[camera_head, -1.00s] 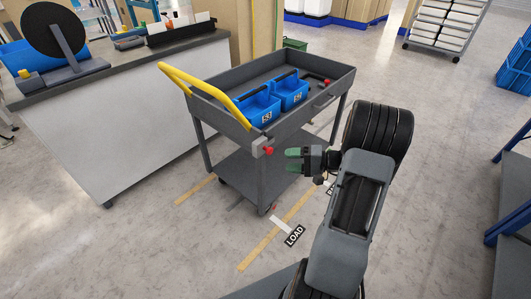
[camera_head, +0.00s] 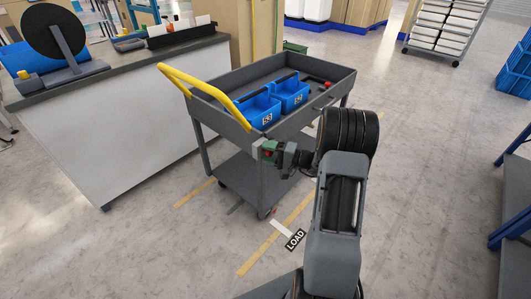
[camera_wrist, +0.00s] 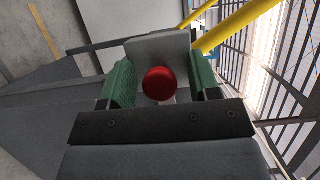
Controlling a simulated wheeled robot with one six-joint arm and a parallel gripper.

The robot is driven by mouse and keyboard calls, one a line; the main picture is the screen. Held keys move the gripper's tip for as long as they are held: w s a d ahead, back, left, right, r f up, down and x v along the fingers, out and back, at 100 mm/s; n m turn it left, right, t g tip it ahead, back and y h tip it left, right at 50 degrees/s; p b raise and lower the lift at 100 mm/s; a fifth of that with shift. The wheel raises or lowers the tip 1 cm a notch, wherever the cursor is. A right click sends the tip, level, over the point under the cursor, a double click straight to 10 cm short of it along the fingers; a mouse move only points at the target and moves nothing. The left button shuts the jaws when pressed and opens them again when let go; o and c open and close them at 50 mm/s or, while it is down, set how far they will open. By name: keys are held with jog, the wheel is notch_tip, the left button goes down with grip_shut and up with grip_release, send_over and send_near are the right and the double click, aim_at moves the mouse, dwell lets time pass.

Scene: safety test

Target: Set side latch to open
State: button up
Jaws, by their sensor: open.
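The side latch is a grey block with a red round knob (camera_wrist: 159,83) at the near corner of the grey cart (camera_head: 240,125), below the yellow handle (camera_head: 205,88). In the head view my gripper (camera_head: 268,152) is at that corner and mostly covers the latch. In the wrist view my gripper (camera_wrist: 160,88) is open, with a green finger pad on each side of the red knob. A gap seems to show between the knob and each pad. The knob faces the wrist camera, in front of a grey plate (camera_wrist: 160,46).
Two blue bins (camera_head: 290,92) stand in the cart's top tray. A floor label reading LOAD (camera_head: 296,240) lies beside a yellow line. A workbench (camera_head: 120,110) stands left of the cart, and a blue-framed rack (camera_head: 510,170) is at the right. Open floor lies between.

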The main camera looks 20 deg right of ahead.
jog(key=shift+w+a, duration=0.45)
jog(key=shift+a, duration=0.05)
grip_shut()
dwell(0.3)
